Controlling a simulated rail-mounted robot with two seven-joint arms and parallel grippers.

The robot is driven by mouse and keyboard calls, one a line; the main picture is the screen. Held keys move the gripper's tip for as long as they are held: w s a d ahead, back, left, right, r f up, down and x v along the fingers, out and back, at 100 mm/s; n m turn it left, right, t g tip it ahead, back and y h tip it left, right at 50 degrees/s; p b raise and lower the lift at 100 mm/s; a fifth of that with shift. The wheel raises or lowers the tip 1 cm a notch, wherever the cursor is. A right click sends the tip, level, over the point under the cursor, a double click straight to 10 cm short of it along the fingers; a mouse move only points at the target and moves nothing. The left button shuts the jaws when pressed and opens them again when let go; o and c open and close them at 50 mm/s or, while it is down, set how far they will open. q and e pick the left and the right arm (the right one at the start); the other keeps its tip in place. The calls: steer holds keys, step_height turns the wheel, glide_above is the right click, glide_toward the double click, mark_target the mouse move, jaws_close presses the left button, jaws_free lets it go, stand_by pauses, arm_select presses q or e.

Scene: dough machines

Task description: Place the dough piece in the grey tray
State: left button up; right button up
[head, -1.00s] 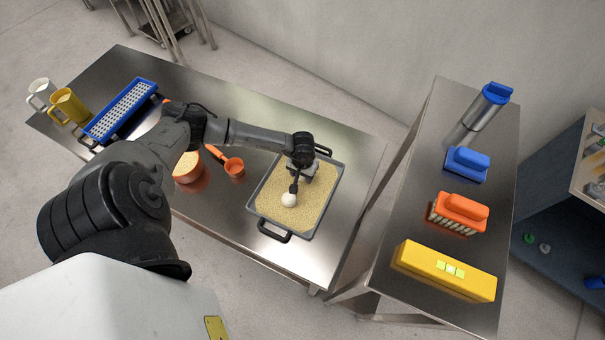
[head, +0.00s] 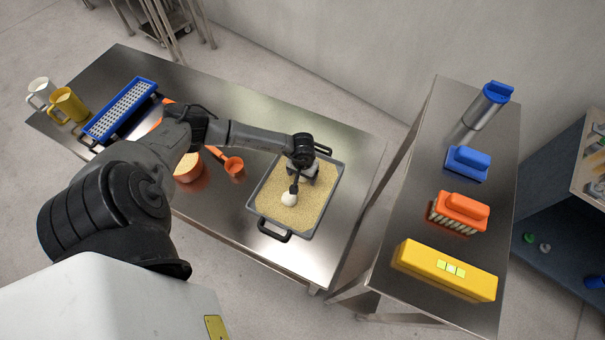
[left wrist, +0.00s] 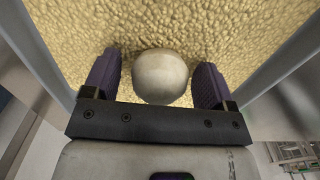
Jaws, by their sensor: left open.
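The dough piece (head: 289,199) is a small off-white ball. It is over or on the yellow grainy filling of the grey tray (head: 313,231), near the tray's middle; I cannot tell whether it rests on the grains. My left gripper (head: 291,191) is at the dough piece, inside the tray's outline. In the left wrist view the dough piece (left wrist: 160,76) sits between the two fingers of the left gripper (left wrist: 159,82), with a gap visible on both sides, so the gripper is open around it. My right gripper is not in view.
An orange bowl (head: 188,172) and an orange scoop (head: 233,166) lie left of the tray. A blue grater-like tray (head: 121,110) and two mugs (head: 67,106) are at the far left. Brushes and a yellow box (head: 445,270) are on the right table. Bare metal lies behind the tray.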

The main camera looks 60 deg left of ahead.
arm_select(q)
steer(key=shift+r, duration=0.1)
steer(key=shift+r, duration=0.2)
step_height(320, 180, up, 10)
steer(key=shift+f+b, duration=0.1)
steer(key=shift+b, duration=0.25)
steer(key=shift+r, duration=0.95)
